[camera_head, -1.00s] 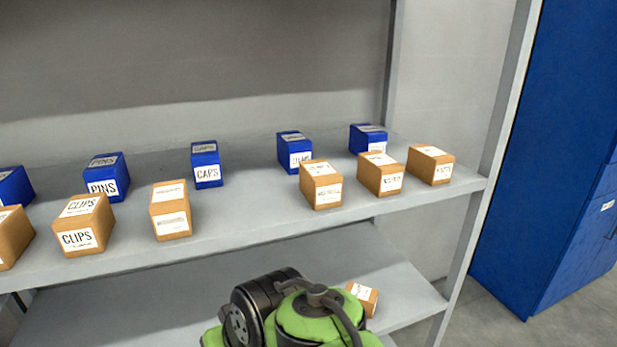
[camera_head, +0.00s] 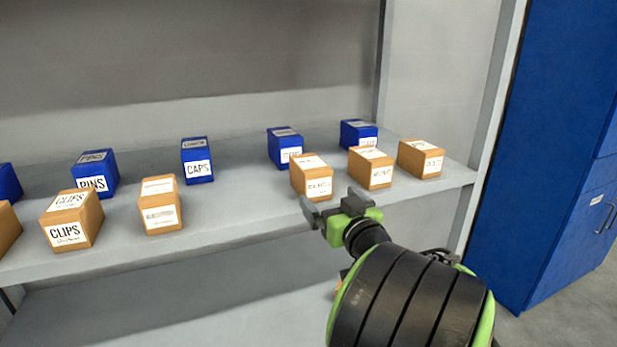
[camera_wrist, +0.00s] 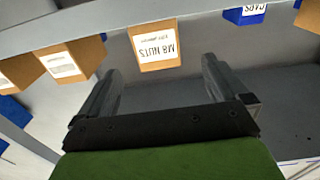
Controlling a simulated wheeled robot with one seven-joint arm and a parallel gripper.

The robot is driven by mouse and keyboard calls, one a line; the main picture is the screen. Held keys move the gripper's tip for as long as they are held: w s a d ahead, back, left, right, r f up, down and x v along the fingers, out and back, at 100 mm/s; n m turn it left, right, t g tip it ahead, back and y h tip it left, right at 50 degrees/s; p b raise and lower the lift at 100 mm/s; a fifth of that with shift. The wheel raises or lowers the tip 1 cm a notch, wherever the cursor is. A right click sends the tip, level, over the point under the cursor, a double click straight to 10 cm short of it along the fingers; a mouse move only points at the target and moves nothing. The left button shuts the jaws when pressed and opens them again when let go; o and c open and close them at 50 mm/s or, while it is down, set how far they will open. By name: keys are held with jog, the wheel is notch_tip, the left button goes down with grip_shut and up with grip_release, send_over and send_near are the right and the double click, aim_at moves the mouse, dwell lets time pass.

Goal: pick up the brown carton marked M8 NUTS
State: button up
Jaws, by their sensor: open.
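The brown carton marked M8 NUTS (camera_wrist: 155,46) stands on the shelf, its label upside down in the wrist view and lying between my finger lines. In the head view it appears to be the leftmost carton (camera_head: 312,178) of the right-hand brown group, though its print is too small to read there. My gripper (camera_head: 333,204) is open and empty at the shelf's front edge, just in front of and below this carton. In the wrist view my gripper (camera_wrist: 160,70) has its fingers apart, with the carton beyond the tips.
Two brown cartons (camera_head: 371,168) (camera_head: 421,159) stand close to its right. Blue boxes (camera_head: 286,147) (camera_head: 359,134) stand behind. A brown carton (camera_head: 160,204) and a CLIPS carton (camera_head: 71,219) stand left, with bare shelf (camera_head: 235,210) between. A post (camera_head: 490,110) bounds the shelf at right.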

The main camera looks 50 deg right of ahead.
aim_at(310, 172)
jog(key=p+x, duration=0.2)
jog(key=x, duration=0.4)
jog(key=p+x, duration=0.2)
jog(key=x, duration=0.4)
jog(key=shift+w+d+r+p, duration=0.2)
jog(key=shift+w+d+p, duration=0.1)
jog(key=shift+d, duration=0.1)
jog(key=shift+w+d+f, duration=0.1)
jog(key=shift+w+d, duration=0.05)
jog(key=shift+c, duration=0.2)
jog(key=c, duration=1.4)
jog(key=shift+o, duration=0.2)
